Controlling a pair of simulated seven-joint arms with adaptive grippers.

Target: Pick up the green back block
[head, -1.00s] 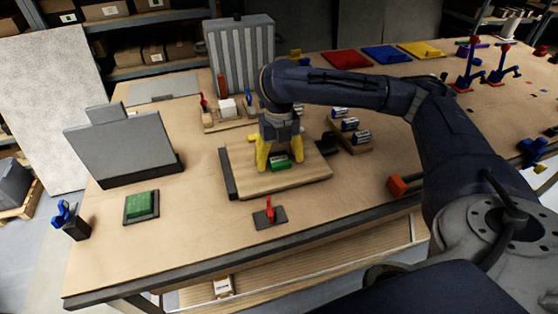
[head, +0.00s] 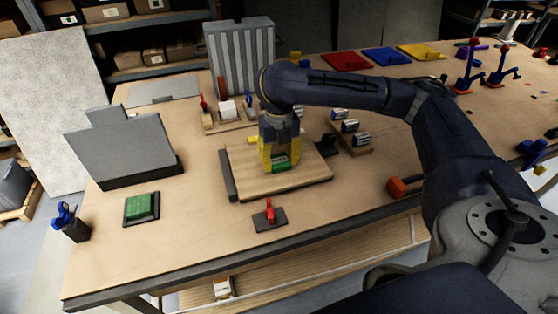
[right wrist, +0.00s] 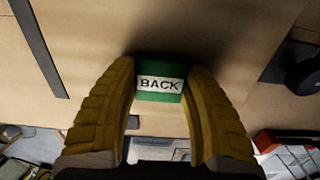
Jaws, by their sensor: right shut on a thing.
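The green back block (head: 281,164) is on the wooden board (head: 306,176) in the middle of the table. In the right wrist view the green block (right wrist: 158,68) shows a white label reading BACK. My right gripper (head: 280,158) has yellow fingers, which also show in the right wrist view (right wrist: 160,90) on both sides of the block. It is shut on the block. The block appears to be at the board, and I cannot tell whether it is lifted. My left gripper is not in view.
Labelled blocks (head: 350,126) stand right of the board. A grey upright plate (head: 122,148) stands left.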

